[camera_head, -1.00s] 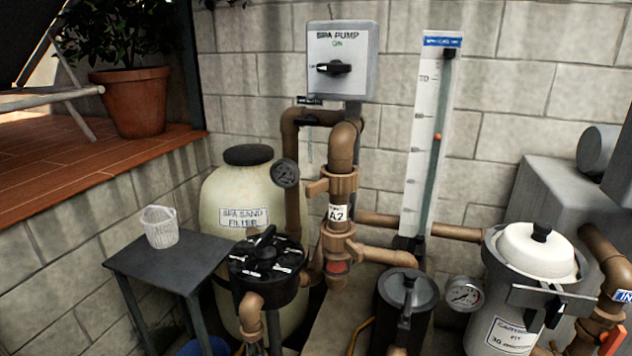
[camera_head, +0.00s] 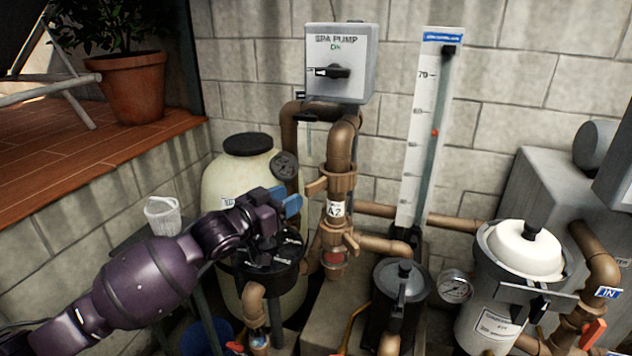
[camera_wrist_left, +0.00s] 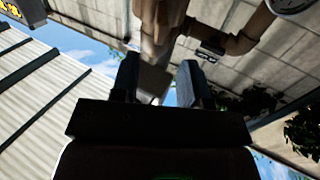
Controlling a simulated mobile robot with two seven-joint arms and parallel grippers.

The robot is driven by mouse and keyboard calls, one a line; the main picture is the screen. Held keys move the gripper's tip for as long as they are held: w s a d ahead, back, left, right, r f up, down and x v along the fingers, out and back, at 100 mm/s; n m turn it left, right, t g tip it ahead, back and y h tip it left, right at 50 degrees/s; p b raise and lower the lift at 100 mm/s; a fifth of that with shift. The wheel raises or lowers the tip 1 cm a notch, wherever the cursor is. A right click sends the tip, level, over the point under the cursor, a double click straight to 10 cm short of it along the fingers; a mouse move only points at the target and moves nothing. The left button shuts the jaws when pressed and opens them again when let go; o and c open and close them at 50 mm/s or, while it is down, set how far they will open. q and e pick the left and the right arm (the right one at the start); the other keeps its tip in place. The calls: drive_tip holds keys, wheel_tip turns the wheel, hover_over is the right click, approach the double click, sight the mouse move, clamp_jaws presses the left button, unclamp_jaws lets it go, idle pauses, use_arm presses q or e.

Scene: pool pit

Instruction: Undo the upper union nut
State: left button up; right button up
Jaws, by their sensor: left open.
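The upper union nut (camera_head: 339,184) is a brown winged collar on the upright pipe, just above the A2 label (camera_head: 336,209). One wing sticks out to its left. A similar lower nut (camera_head: 337,241) sits below the label. My left gripper (camera_head: 288,204) is open and empty, left of the upper nut and apart from it, above the black valve head (camera_head: 270,262). In the left wrist view my open fingers (camera_wrist_left: 160,78) point up toward brown piping (camera_wrist_left: 160,30); which part of it is between them I cannot tell. My right gripper is out of view.
The sand filter tank (camera_head: 235,178) and its gauge (camera_head: 285,165) stand close behind my left gripper. A white basket (camera_head: 163,216) sits on a small table behind my arm. The flow meter (camera_head: 421,130) and black pump lid (camera_head: 402,278) are to the right.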

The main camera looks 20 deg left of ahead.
sight(325, 179)
use_arm(q)
drive_tip(key=x, duration=0.9)
drive_tip(key=shift+w, duration=0.2)
clamp_jaws()
drive_tip(key=shift+d, duration=0.1)
